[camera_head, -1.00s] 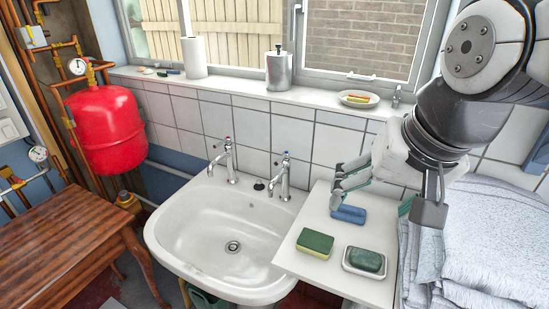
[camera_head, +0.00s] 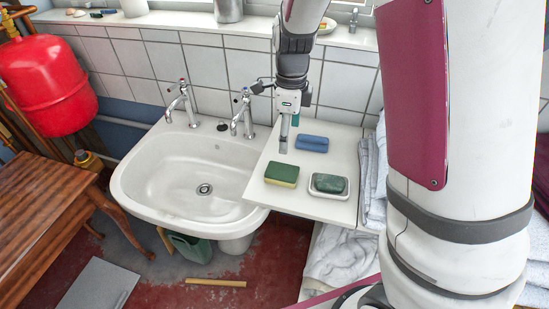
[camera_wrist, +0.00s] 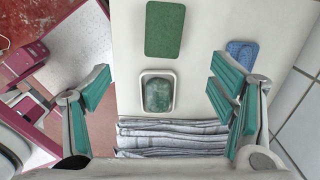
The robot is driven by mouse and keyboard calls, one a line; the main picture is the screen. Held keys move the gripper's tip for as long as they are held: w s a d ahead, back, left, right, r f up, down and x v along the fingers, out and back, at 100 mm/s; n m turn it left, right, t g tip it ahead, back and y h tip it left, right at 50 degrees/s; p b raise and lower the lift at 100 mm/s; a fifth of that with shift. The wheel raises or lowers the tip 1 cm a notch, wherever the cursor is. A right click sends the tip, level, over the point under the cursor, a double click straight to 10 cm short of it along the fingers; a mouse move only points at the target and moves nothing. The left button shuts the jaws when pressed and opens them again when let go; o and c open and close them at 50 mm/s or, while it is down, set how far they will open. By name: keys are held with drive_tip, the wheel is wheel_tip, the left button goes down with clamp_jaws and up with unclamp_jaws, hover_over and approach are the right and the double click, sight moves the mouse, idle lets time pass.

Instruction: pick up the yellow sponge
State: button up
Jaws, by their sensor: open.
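The yellow sponge (camera_head: 281,175) lies flat on the white shelf beside the sink, its green scouring face up and its yellow body showing at the side. In the wrist view the sponge (camera_wrist: 164,29) shows only its green face, at the top middle, beyond the fingertips. My gripper (camera_head: 283,145) hangs above the shelf, by the sponge's back edge in the head view, seen nearly edge-on. In the wrist view my gripper (camera_wrist: 165,82) is open, its teal finger pads wide apart with nothing between them held.
A soap dish (camera_head: 315,191) with green soap stands right of the sponge. A blue sponge (camera_head: 311,143) lies behind it. The sink (camera_head: 150,190) with two taps is on the left. Folded towels (camera_wrist: 180,135) lie beside the shelf. The tiled wall is behind.

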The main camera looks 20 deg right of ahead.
drive_tip(key=f+m, duration=0.1)
drive_tip(key=f, duration=0.1)
hover_over(282, 171)
drive_tip(key=f, duration=0.8)
drive_tip(key=shift+s+d, duration=0.25)
drive_tip(key=shift+d, duration=0.1)
drive_tip(key=shift+w+a+f+p, duration=0.15)
drive_tip(key=shift+f+p, duration=0.1)
drive_tip(key=shift+f, duration=1.05)
drive_tip(key=shift+w+a+f+p, duration=0.15)
drive_tip(key=shift+f+p, duration=0.1)
drive_tip(key=shift+f, duration=1)
drive_tip(key=shift+c, duration=0.6)
drive_tip(key=c, duration=0.8)
drive_tip(key=shift+r, duration=0.1)
